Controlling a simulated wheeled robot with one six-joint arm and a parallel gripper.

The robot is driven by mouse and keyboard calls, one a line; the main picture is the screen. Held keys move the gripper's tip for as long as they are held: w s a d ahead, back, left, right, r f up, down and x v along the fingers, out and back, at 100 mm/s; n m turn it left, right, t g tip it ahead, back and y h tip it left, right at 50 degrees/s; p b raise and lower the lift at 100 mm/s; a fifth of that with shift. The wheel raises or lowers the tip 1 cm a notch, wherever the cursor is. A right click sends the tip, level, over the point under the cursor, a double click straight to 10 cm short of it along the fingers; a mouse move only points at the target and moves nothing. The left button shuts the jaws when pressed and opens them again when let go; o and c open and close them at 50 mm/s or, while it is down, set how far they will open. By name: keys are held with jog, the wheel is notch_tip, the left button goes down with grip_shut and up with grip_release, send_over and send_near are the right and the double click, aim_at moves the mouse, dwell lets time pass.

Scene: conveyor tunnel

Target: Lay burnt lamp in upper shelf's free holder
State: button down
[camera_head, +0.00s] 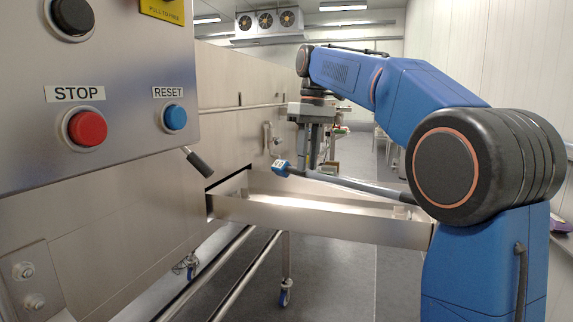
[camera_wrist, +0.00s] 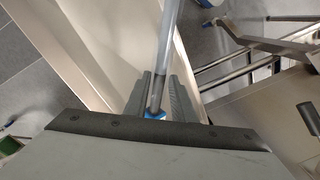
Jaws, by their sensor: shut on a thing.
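The burnt lamp (camera_head: 350,184) is a long grey tube with a blue end cap, held roughly level over an open metal tray in the head view. My gripper (camera_head: 314,168) points down and is shut on the lamp near its blue-capped end. In the wrist view the lamp (camera_wrist: 169,40) runs away from between the two dark fingers (camera_wrist: 158,98), with a bit of blue at its near end. The lamp's far end is hidden behind my arm in the head view. I cannot make out the upper shelf or its free holder in either view.
The open metal tray (camera_head: 320,212) juts from the steel tunnel wall (camera_head: 100,225) beneath the lamp. A panel with a red STOP button (camera_head: 87,128) and a blue RESET button (camera_head: 175,117) stands at left, with a black lever (camera_head: 198,163) below. Grey floor shows beyond.

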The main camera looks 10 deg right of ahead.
jog(key=d+r+m+y, duration=0.1)
jog(key=d+m, duration=0.5)
jog(key=d, duration=0.7)
jog(key=s+d+r+m+t+h, duration=0.15)
jog(key=s+d+m, duration=0.4)
jog(key=d, duration=0.55)
jog(key=s+d+r+m+t+h, duration=0.15)
jog(key=s+d+m, duration=0.25)
jog(key=d+m, duration=0.5)
jog(key=s+d+r+m+t, duration=0.2)
jog(key=s+d+m, duration=0.25)
jog(key=d, duration=0.85)
jog(key=s+d+r+m+g+h, duration=0.1)
jog(key=s+d+r+m+h, duration=0.15)
jog(key=s+d+m, duration=0.65)
jog(key=s+d+r+m+g+h, duration=0.2)
jog(key=s+d+m+h, duration=0.3)
jog(key=s, duration=0.8)
jog(key=s+d+r+m+g+y, duration=0.15)
jog(key=s+m+g, duration=0.3)
jog(key=s, duration=0.85)
jog(key=s+d+r+m+g, duration=0.25)
jog(key=s+m, duration=0.25)
jog(key=s, duration=0.8)
jog(key=shift+n, duration=0.35)
jog(key=shift+w+f, duration=0.1)
jog(key=shift+f, duration=2.8)
